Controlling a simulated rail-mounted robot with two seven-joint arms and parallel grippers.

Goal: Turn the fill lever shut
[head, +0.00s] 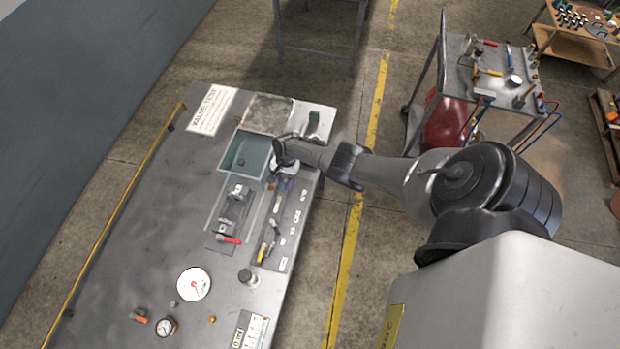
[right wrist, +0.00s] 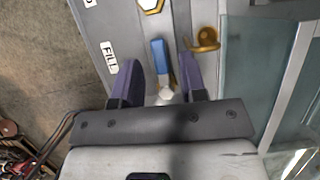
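The fill lever has a blue handle (right wrist: 160,57) and sits beside a white FILL label (right wrist: 109,54) in the right wrist view. My right gripper (right wrist: 158,65) is open, with its two purple-grey fingers on either side of the lever and a gap showing on both sides. In the head view my right gripper (head: 284,160) is at the right edge of the bench, beside the greenish tank (head: 233,143), and its fingers are hard to make out. A bit of blue (head: 283,184) shows just below it. My left gripper is not in view.
A brass fitting (right wrist: 206,40) stands just right of the fingers. A red-handled lever (head: 229,239) and a yellow-handled lever (head: 262,253) lie nearer on the bench (head: 140,235). A tool cart (head: 505,65) is at the right.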

